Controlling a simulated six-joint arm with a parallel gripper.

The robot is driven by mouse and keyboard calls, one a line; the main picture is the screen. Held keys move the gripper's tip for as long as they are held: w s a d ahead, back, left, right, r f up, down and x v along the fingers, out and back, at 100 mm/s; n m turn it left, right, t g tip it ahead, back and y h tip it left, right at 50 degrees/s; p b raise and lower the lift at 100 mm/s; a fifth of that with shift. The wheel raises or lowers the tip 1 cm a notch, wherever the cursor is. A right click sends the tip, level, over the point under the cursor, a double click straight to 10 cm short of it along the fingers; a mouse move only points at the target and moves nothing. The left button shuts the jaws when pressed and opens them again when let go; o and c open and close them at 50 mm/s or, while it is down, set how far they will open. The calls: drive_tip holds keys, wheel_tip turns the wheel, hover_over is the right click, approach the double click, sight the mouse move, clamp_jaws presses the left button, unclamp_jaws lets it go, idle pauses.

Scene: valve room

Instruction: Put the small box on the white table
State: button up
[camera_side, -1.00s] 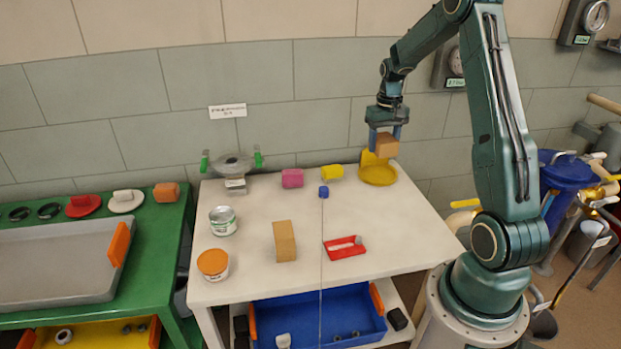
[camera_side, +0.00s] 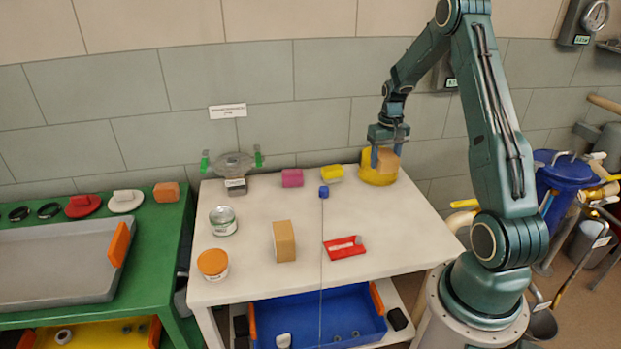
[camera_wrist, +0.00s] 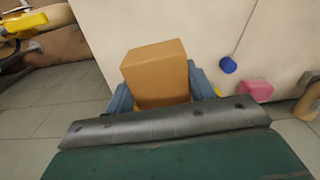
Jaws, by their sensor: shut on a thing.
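The small box (camera_side: 388,161) is brown cardboard. My gripper (camera_side: 385,157) is shut on it, at the far right corner of the white table (camera_side: 395,230). The box is at the yellow round dish (camera_side: 378,179), in front of its raised back part; I cannot tell whether it touches the dish. In the wrist view the box (camera_wrist: 156,73) stands between the blue fingers, and little of the yellow dish shows behind my gripper. A larger tan box (camera_side: 284,241) stands mid-table.
A red tray (camera_side: 345,247), a small blue block (camera_side: 324,191), yellow (camera_side: 332,173) and pink (camera_side: 292,178) blocks and two cans stand on the table. The right front of the tabletop is clear. A green bench (camera_side: 150,235) stands at left.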

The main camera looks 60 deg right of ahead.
hover_over(378, 205)
wheel_tip(378, 205, down, 10)
drive_tip(key=shift+r, duration=0.1)
drive_tip(key=shift+f, duration=1.95)
drive_tip(key=shift+f, duration=0.2)
drive_tip(key=o, duration=1.1)
drive_tip(key=shift+r, duration=0.15)
wheel_tip(378, 205, up, 13)
drive_tip(key=shift+f, duration=0.15)
drive_tip(key=shift+r, duration=0.4)
